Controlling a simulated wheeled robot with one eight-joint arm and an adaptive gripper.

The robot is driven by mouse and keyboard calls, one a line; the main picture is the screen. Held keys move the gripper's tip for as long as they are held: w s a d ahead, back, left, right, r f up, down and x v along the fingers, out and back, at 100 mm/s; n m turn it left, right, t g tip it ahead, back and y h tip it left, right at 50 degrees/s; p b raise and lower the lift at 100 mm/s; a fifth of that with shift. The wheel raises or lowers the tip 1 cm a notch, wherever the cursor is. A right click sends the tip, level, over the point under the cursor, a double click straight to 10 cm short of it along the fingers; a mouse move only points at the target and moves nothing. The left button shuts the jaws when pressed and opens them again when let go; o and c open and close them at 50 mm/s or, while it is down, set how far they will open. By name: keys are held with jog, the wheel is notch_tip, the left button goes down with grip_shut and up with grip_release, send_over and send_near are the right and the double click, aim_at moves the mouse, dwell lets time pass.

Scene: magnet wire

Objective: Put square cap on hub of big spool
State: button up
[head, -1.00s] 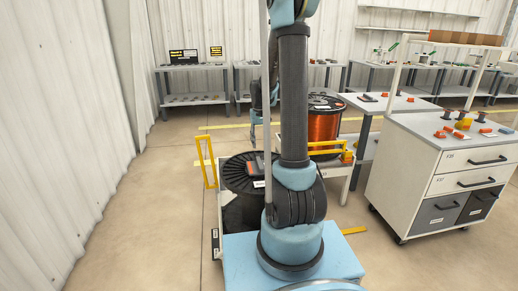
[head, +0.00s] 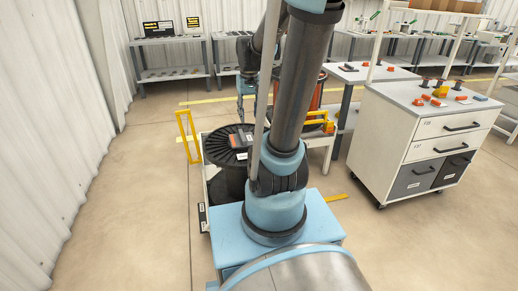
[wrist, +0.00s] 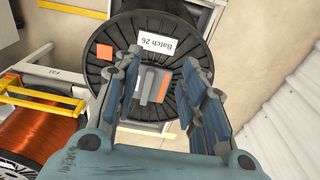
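A large black spool (head: 215,150) stands on a low cart, its ribbed top flange facing up. In the wrist view the flange (wrist: 178,30) bears a white "Batch 26" label and a flat orange square (wrist: 104,51). A grey block with an orange strip (wrist: 149,86) lies over the middle and covers the hub. I cannot tell whether either is the square cap. My gripper (wrist: 162,80) is open and empty above the flange, fingers to either side of the block in the picture. It also shows in the head view (head: 246,108), beyond the spool, partly behind my arm.
A spool of copper wire (wrist: 35,130) stands beside the black one. A drawer cabinet (head: 425,140) at right carries several small orange and dark parts. Floor at left is clear.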

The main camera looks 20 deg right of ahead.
jog(key=s+f, duration=0.2)
jog(key=s, duration=0.6)
jog(key=s+f+t, duration=0.1)
jog(key=s+f, duration=0.2)
jog(key=s, duration=0.5)
jog(key=shift+s+f, duration=0.2)
jog(key=shift+s, duration=0.2)
jog(key=shift+a, duration=0.1)
jog(key=shift+w+f, duration=0.2)
jog(key=shift+w, duration=0.25)
jog(key=shift+s, duration=0.1)
jog(key=shift+c, duration=0.6)
